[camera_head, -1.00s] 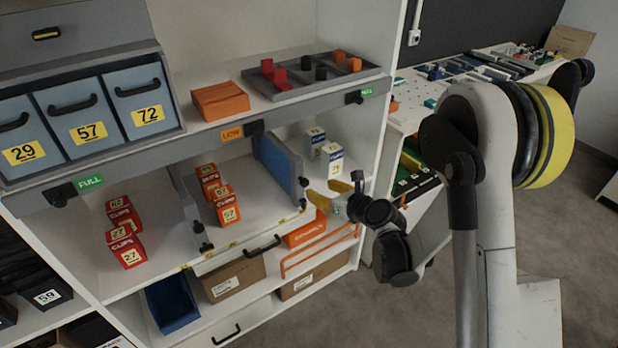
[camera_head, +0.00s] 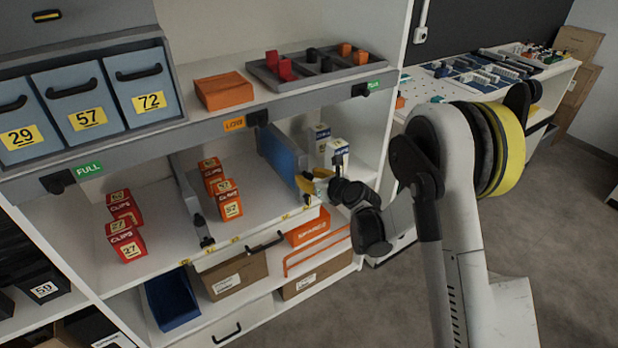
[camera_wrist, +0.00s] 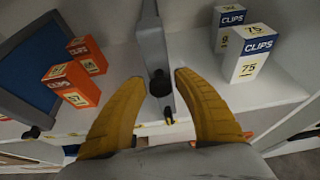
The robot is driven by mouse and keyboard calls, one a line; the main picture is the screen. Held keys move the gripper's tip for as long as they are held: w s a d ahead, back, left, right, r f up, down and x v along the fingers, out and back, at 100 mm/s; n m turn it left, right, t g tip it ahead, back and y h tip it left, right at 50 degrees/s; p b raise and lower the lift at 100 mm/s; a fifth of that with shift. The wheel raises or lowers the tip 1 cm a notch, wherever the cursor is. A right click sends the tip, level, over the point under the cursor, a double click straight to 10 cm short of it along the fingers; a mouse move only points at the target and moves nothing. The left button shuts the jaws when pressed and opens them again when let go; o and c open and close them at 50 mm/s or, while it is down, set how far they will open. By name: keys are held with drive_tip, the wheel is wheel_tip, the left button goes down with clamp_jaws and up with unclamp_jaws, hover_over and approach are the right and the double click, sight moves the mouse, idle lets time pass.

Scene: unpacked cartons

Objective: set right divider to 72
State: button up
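The right divider (camera_head: 279,155) is a thin upright panel with a blue face on the middle shelf. In the wrist view the right divider (camera_wrist: 152,38) shows nearly edge-on, with a black knob (camera_wrist: 160,84) at its front end. My gripper (camera_wrist: 158,80) has yellow fingers, open, one on each side of the knob, with gaps visible. The left divider (camera_head: 188,198) stands further left and shows blue in the wrist view (camera_wrist: 38,65).
Red boxes (camera_head: 125,240) stand at left. Small yellow tags (camera_head: 236,239) line the shelf's front edge; most are unreadable.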

clamp_jaws()
drive_tip(key=w+d, duration=0.4)
drive_tip(key=d, duration=0.3)
drive_tip(key=shift+w, duration=0.35)
drive_tip(key=shift+o, duration=2.2)
unclamp_jaws()
drive_tip(key=shift+w+d, duration=0.1)
drive_tip(key=v, duration=1.2)
